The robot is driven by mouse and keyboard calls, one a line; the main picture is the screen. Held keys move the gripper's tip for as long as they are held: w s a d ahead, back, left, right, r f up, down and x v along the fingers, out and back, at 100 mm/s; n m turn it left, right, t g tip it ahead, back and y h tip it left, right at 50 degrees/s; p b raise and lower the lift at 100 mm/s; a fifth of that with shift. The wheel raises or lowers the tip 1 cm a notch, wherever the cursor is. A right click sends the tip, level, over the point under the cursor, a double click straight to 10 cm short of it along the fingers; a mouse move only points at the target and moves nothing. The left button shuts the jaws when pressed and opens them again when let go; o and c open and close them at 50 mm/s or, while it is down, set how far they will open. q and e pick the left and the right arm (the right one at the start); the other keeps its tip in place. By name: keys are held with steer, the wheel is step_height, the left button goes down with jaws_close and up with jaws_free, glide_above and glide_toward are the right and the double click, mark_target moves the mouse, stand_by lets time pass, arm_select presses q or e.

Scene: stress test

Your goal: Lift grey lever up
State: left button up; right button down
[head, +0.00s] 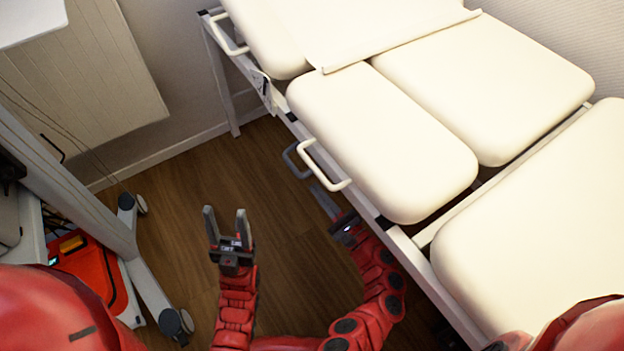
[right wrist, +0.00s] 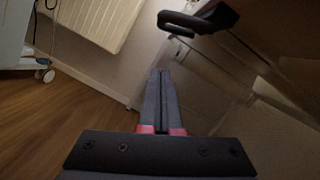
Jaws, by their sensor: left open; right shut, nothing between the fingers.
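The grey lever (head: 290,160) is a dark loop at the side of the cream treatment table, beside a white handle (head: 332,180). In the right wrist view the lever (right wrist: 197,22) shows as a dark loop at the top, above and to the right of my fingertips. My right gripper (head: 318,190) is shut and empty, just below the lever and handle in the head view and apart from the lever. Its closed fingers also show in the right wrist view (right wrist: 160,78). My left gripper (head: 225,211) is open and empty over the floor, left of the right one.
The treatment table (head: 385,140) has several cream pads and a pale metal frame. Another white handle (head: 226,36) is farther up its side. A wheeled stand (head: 150,270) with a red box (head: 90,275) stands at left. Wooden floor (head: 180,190) is open between them.

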steer(key=v, duration=0.5)
steer(key=shift+s+d, duration=0.1)
steer(key=shift+f, duration=0.1)
stand_by(0.4)
